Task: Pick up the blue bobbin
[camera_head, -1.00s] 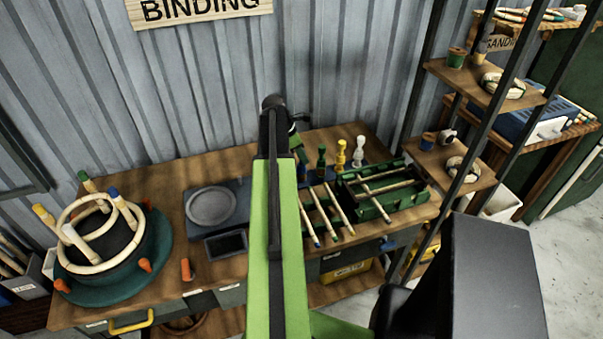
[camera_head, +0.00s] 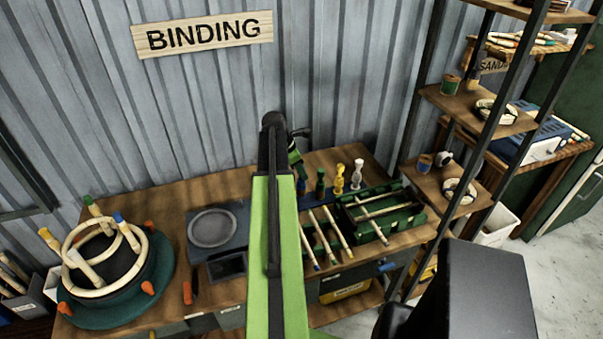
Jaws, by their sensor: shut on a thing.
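My gripper (camera_head: 299,170) is at the far end of my green and black arm, just right of the arm's tip. It is small and partly hidden behind the arm. It is shut on the blue bobbin (camera_head: 301,184), a small dark piece just below it, left of the other bobbins. The bobbin's colour is hard to make out, and how far it is from the bench cannot be told. A green bobbin (camera_head: 320,184), a yellow bobbin (camera_head: 339,180) and a white bobbin (camera_head: 357,175) stand upright in a row to the right.
A green tray (camera_head: 417,212) with rattan sticks lies right of the arm on the wooden bench (camera_head: 165,200). A grey round dish (camera_head: 212,228) is left of it. A rattan ring form (camera_head: 105,290) stands at the left. A black-post shelf (camera_head: 470,110) rises at the right.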

